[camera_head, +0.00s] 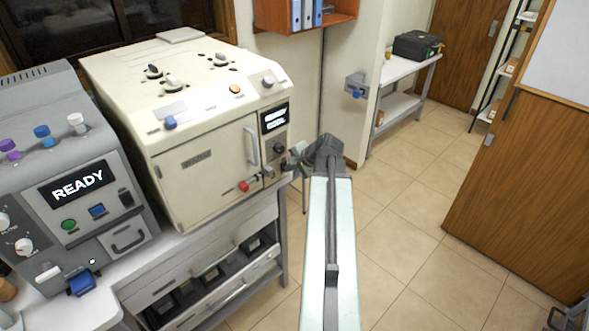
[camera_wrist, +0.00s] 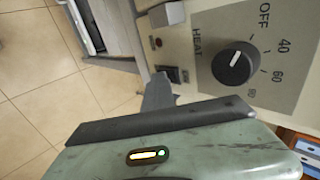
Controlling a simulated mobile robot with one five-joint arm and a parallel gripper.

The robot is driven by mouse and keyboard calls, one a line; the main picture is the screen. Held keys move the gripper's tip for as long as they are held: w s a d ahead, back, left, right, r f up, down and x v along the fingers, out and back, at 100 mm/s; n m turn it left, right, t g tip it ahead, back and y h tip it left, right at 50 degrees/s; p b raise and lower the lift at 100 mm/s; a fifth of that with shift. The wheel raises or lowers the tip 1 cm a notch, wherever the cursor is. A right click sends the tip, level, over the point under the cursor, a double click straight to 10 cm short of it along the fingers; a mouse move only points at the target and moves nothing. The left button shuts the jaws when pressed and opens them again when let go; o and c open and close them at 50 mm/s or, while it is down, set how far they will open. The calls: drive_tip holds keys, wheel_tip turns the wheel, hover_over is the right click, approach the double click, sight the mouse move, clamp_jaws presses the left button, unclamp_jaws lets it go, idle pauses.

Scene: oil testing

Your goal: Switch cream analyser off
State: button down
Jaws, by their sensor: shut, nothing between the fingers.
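The cream analyser (camera_head: 205,165) is the large cream box in the middle left of the head view, with a lit screen (camera_head: 274,118) at its right front. The wrist view shows its panel with a black HEAT knob (camera_wrist: 234,67), marked OFF, 40, 60 and 80. The knob's white mark points roughly towards OFF. A small dark switch (camera_wrist: 173,74) sits below the HEAT label; its position is unclear. My gripper (camera_head: 288,163) is shut and empty at the lower right of the analyser's front. In the wrist view its tip (camera_wrist: 158,78) is close beside the switch; contact cannot be told.
A grey machine (camera_head: 75,175) showing READY stands left of the analyser. Both stand on a white bench (camera_head: 165,258) with drawers below. A wooden cabinet (camera_head: 520,190) is at the right. The tiled floor between is clear.

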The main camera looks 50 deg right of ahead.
drive_tip(key=shift+w, duration=0.1)
drive_tip(key=shift+d+f, duration=0.1)
idle(0.3)
drive_tip(key=shift+w+d+r+p, duration=0.1)
drive_tip(key=shift+r+p, duration=0.2)
drive_tip(key=shift+r, duration=0.1)
drive_tip(key=shift+w+d+r+p, duration=0.1)
drive_tip(key=shift+r+p, duration=0.15)
drive_tip(key=shift+r, duration=0.1)
drive_tip(key=shift+a, duration=0.1)
